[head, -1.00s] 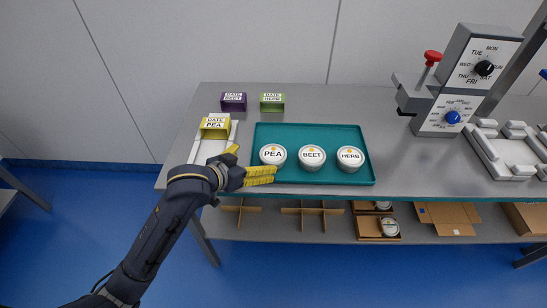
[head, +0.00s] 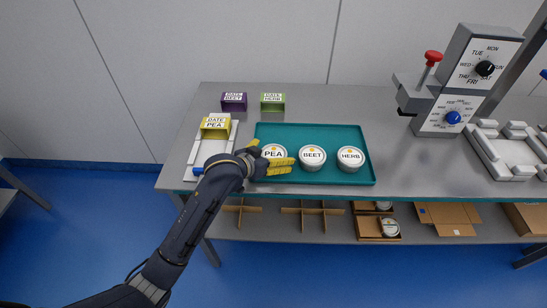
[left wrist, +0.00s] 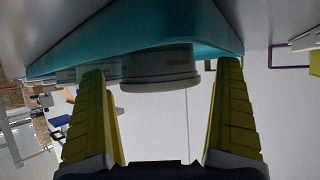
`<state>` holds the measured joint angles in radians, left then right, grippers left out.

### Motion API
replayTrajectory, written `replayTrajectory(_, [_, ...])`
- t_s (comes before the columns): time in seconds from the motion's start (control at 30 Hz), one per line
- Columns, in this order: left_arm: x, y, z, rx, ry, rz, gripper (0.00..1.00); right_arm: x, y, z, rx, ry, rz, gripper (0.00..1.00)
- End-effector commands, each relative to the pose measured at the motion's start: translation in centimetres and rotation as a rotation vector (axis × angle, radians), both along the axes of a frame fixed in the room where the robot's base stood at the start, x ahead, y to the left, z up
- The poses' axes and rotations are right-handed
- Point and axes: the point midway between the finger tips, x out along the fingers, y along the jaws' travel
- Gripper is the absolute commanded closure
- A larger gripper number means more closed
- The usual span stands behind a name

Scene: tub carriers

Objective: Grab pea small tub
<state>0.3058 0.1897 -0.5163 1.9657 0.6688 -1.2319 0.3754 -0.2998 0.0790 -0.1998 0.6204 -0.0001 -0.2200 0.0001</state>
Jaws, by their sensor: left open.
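The pea tub (head: 274,152) is a small round white tub with a PEA label. It stands at the left end of the teal tray (head: 330,131), beside the beet tub (head: 312,157) and the herb tub (head: 350,158). My left gripper (head: 272,157) is open, with its yellow fingers at the pea tub, one by its upper left and one across its lower front. In the left wrist view a white tub (left wrist: 160,70) shows between the two open fingers, near the teal tray. Contact cannot be told. My right gripper is not in view.
A yellow DATE PEA block (head: 215,124) sits on a white holder at the left. Purple (head: 233,101) and green (head: 272,102) blocks stand behind the tray. A dial stand with a red knob (head: 432,56) is at the right. Open tabletop lies between tray and stand.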

Motion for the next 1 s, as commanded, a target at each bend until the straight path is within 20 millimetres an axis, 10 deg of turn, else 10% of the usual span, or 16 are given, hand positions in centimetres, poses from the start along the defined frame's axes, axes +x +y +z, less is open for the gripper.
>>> replayTrajectory(0.37, [0.58, -0.43, -0.35, -0.001, -0.001, 0.000, 0.00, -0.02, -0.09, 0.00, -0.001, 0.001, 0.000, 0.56])
replayTrajectory(1.0, [0.56, -0.41, -0.33, -0.001, -0.001, 0.000, 0.67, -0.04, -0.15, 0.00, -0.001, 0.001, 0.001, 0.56])
